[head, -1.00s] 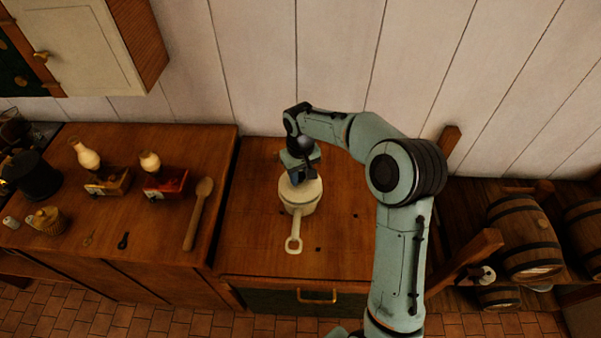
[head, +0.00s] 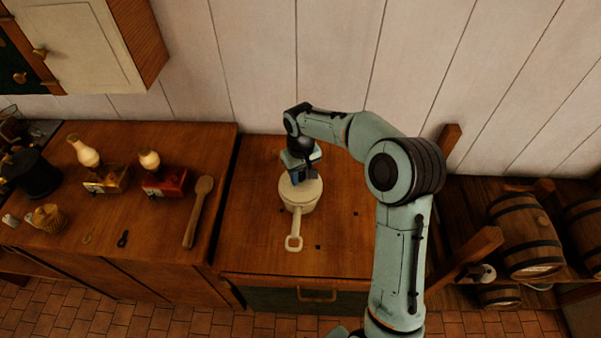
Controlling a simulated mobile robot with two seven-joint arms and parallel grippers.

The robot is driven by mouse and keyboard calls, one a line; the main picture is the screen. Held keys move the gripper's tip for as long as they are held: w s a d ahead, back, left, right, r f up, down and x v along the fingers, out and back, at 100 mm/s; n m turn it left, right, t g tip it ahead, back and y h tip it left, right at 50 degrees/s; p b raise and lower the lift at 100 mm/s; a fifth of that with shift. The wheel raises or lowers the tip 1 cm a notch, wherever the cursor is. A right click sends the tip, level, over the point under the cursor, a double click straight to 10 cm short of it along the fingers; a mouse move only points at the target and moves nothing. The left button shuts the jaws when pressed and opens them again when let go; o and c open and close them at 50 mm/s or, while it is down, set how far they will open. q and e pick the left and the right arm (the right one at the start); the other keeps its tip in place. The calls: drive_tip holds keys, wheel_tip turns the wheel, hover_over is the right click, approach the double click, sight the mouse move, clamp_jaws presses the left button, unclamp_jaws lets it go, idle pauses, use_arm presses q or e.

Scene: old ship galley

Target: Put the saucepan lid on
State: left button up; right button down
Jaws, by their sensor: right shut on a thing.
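The cream saucepan (head: 297,209) stands on the wooden counter in the middle of the head view, its long handle pointing toward the front edge. The pale lid (head: 300,189) is at the saucepan's top and looks level; I cannot tell whether it rests fully on the rim. My right gripper (head: 298,179) is directly above the lid, pointing down and shut on it. The lid's knob and the fingertips are mostly hidden by the gripper's body. My left gripper is not in view.
A lower wooden counter (head: 340,245) has free room around the saucepan. On the left counter lie a wooden spoon (head: 198,211), a red box grinder (head: 165,183), another grinder (head: 105,180) and a dark pot (head: 34,172). Barrels (head: 523,233) sit at the right. A plank wall is behind.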

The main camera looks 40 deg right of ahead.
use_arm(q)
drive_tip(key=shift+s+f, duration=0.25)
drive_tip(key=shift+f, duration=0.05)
use_arm(e)
drive_tip(key=shift+f, duration=0.55)
drive_tip(key=c, duration=0.7)
unclamp_jaws()
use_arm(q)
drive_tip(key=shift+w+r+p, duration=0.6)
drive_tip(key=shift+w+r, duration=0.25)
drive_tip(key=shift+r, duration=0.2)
use_arm(e)
wheel_tip(320, 180, up, 14)
drive_tip(key=shift+f, duration=0.25)
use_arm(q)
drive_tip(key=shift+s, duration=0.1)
use_arm(e)
drive_tip(key=shift+f, duration=0.1)
